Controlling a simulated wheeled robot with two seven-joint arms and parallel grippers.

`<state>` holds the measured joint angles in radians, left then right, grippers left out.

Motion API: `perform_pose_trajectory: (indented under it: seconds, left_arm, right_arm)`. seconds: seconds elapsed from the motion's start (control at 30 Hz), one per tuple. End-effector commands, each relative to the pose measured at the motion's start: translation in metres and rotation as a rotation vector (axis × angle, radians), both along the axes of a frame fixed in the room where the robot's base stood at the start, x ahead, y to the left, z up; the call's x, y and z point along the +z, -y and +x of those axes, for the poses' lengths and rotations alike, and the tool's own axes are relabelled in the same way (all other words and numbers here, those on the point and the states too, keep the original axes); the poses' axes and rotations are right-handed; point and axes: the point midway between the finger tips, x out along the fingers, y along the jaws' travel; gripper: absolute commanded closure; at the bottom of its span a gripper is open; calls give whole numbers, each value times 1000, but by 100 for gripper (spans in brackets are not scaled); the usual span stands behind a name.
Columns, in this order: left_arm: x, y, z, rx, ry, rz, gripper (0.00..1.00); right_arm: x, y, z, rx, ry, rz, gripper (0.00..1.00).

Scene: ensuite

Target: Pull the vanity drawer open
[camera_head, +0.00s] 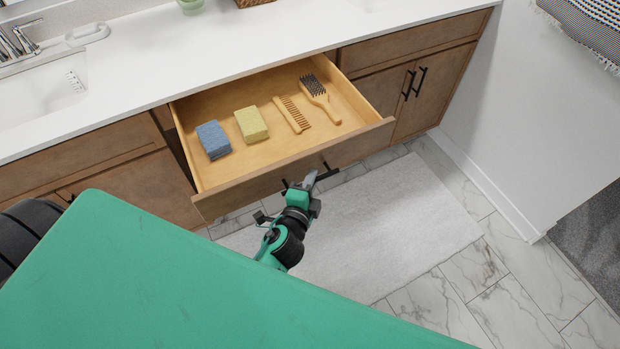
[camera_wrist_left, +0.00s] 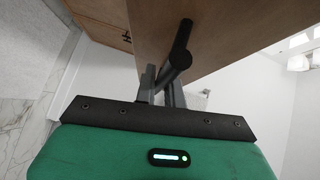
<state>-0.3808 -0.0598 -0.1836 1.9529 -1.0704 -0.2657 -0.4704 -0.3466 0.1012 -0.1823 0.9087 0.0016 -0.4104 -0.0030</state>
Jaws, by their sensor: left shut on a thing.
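The vanity drawer (camera_head: 345,146) stands pulled out of the wooden vanity, with its inside in plain view. A blue block (camera_head: 213,139), a yellow-green block (camera_head: 251,124), a wooden comb (camera_head: 292,114) and a wooden brush (camera_head: 319,97) lie in it. My left gripper (camera_head: 302,182) is at the drawer front, shut on the black bar handle (camera_head: 327,172). In the left wrist view the handle (camera_wrist_left: 182,45) passes between the fingers (camera_wrist_left: 163,88). My right gripper is not in view.
The white countertop (camera_head: 250,50) with a sink (camera_head: 45,98) runs above the drawer. Closed cabinet doors with black handles (camera_head: 414,83) are at the right. A pale rug (camera_head: 400,215) lies on the marble-tiled floor below. A white wall (camera_head: 520,120) stands at the right.

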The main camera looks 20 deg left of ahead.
Motion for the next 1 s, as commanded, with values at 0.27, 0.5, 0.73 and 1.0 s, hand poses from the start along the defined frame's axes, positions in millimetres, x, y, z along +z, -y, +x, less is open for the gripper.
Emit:
perform_pose_trajectory:
  seconds: [0.27,0.5,0.73,1.0]
  left_arm:
    - [-1,0,0,0,-1,0,68]
    - [0,0,0,0,-1,0,68]
    - [0,1,-18,0,-3,-2,68]
    - [5,4,-62,1,-3,-2,68]
  right_arm:
    - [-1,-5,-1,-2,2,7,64]
    - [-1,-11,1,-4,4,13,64]
    - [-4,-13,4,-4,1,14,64]
    - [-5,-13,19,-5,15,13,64]
